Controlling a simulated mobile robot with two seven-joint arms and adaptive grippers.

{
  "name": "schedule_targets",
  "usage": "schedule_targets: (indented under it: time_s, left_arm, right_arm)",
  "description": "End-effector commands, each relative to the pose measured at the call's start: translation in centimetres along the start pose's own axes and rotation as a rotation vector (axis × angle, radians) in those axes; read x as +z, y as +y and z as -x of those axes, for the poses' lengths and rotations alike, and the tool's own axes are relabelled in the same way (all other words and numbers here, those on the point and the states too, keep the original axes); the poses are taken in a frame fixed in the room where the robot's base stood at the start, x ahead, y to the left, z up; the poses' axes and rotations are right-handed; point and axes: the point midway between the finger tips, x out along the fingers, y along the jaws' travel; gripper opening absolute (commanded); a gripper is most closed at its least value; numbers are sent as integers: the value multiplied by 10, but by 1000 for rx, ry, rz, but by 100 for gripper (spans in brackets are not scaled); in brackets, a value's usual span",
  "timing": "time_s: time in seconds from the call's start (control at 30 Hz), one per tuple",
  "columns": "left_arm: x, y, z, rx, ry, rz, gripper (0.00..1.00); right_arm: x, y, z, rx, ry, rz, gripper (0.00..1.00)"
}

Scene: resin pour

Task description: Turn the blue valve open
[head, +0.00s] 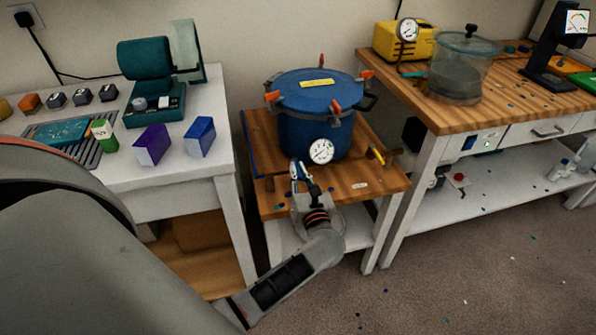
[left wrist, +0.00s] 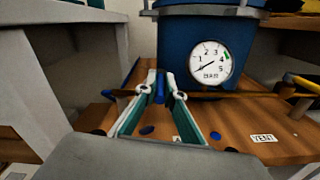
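The blue valve handle (left wrist: 160,88) stands upright between my left fingertips in the left wrist view. In the head view my left gripper (head: 298,172) is at the front of the wooden stand and hides most of the valve. Both fingers (left wrist: 161,84) lie close along the handle's sides and appear shut on it. The blue pressure pot (head: 312,118) stands just behind, its lid held by orange-handled clamps. Its white gauge (head: 321,151) faces me and also shows in the left wrist view (left wrist: 211,63). My right gripper is not in view.
A yellow-handled valve (head: 376,155) is right of the gauge, near a VENT label (left wrist: 264,138). The white bench (head: 205,180) stands close on the left. The right workbench (head: 450,118) holds a clear chamber (head: 462,75) and a yellow pump (head: 400,40).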

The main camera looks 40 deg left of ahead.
Motion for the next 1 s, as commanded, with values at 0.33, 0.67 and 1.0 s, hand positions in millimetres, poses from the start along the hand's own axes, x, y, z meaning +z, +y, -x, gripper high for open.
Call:
schedule_targets:
  time_s: [0.33, 0.67, 1.0]
  left_arm:
    - [0, 2, 0, -22, -6, -2, 0]
    - [0, 12, -1, -206, -45, -5, 0]
    - [-6, 23, -5, -492, -99, -8, 0]
  right_arm:
    - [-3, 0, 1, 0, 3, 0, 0]
    - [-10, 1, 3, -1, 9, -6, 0]
    - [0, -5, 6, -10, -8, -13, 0]
